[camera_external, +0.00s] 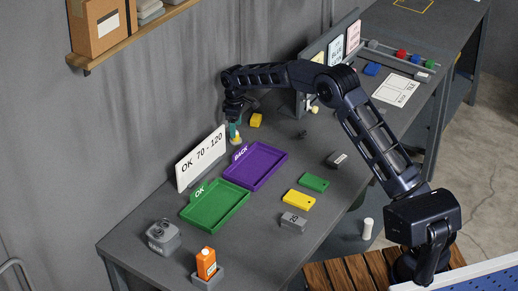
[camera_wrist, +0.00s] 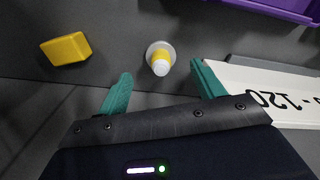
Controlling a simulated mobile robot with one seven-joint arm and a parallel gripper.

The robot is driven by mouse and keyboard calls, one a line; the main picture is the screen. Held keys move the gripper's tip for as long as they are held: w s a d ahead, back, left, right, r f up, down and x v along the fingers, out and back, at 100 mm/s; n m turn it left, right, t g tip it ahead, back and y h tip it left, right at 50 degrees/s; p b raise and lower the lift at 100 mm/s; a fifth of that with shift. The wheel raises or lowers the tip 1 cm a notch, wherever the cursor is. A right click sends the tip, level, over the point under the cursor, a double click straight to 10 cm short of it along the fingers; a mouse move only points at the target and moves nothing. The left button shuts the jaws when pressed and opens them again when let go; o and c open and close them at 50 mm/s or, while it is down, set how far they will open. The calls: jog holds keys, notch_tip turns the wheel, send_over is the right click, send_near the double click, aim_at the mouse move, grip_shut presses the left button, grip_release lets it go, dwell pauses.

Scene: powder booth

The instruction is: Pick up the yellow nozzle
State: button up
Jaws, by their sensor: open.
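The yellow nozzle (camera_wrist: 160,60), a yellow body with a pale tip and a round grey-white base, stands on the grey table. In the wrist view it lies between the lines of my two teal fingers, just past their tips. My gripper (camera_wrist: 163,82) is open and empty. In the external view my gripper (camera_external: 234,130) points down at the table near the back wall, and the nozzle (camera_external: 237,140) shows only in part at the fingertips. I cannot tell how much height is left between them.
A yellow block (camera_external: 256,120) lies close to the right of my gripper. The white "OK 70 - 120" sign (camera_external: 201,158) stands close on the left. The purple BACK tray (camera_external: 255,165) and green OK tray (camera_external: 215,206) lie in front.

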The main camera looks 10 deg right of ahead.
jog(key=shift+a+f, duration=0.15)
jog(key=shift+f, duration=2.2)
jog(key=c, duration=1.1)
jog(key=shift+r, duration=0.1)
